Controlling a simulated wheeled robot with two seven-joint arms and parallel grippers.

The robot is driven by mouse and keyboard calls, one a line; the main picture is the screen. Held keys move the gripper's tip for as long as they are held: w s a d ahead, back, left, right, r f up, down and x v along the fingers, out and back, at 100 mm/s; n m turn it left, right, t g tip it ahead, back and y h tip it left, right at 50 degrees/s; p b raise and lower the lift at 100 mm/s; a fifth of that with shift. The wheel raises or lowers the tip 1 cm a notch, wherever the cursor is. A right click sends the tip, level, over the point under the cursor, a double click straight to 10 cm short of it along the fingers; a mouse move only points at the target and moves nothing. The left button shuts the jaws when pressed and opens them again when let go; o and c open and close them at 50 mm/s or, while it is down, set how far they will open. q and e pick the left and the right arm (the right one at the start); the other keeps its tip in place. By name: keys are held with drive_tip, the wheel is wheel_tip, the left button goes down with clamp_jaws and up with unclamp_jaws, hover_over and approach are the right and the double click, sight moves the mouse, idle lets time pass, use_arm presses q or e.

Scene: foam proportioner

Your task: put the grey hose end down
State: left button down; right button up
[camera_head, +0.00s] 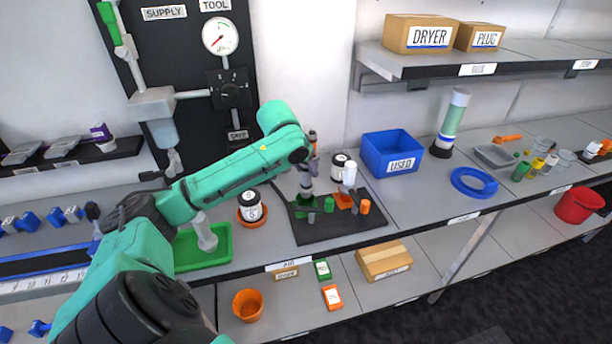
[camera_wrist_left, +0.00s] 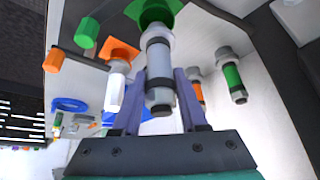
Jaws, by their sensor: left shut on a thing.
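My left gripper (camera_head: 308,176) reaches over the dark mat (camera_head: 335,232) on the bench. In the left wrist view, its two purple fingers (camera_wrist_left: 160,100) are shut on the grey hose end (camera_wrist_left: 158,62), a grey fitting with a dark band. The hose end points at a green round piece (camera_wrist_left: 152,12); I cannot tell whether they touch. The green piece also shows on the mat in the head view (camera_head: 304,203). Beside it are an orange piece (camera_wrist_left: 122,50) with a white fitting (camera_wrist_left: 115,92), a green cap (camera_head: 329,204) and an orange cap (camera_head: 365,206). My right gripper is out of view.
A blue USED bin (camera_head: 392,155) stands right of the mat, a green tray (camera_head: 185,250) left. The bench before the bin is clear.

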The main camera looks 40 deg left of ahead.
use_arm(q)
drive_tip(key=shift+s+f, duration=0.2)
drive_tip(key=shift+f, duration=0.5)
drive_tip(key=shift+s+d+f, duration=0.1)
drive_tip(key=shift+c, duration=2.2)
unclamp_jaws()
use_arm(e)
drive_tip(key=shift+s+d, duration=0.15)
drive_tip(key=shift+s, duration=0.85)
use_arm(q)
drive_tip(key=b+v, duration=0.1)
drive_tip(key=v, duration=1.1)
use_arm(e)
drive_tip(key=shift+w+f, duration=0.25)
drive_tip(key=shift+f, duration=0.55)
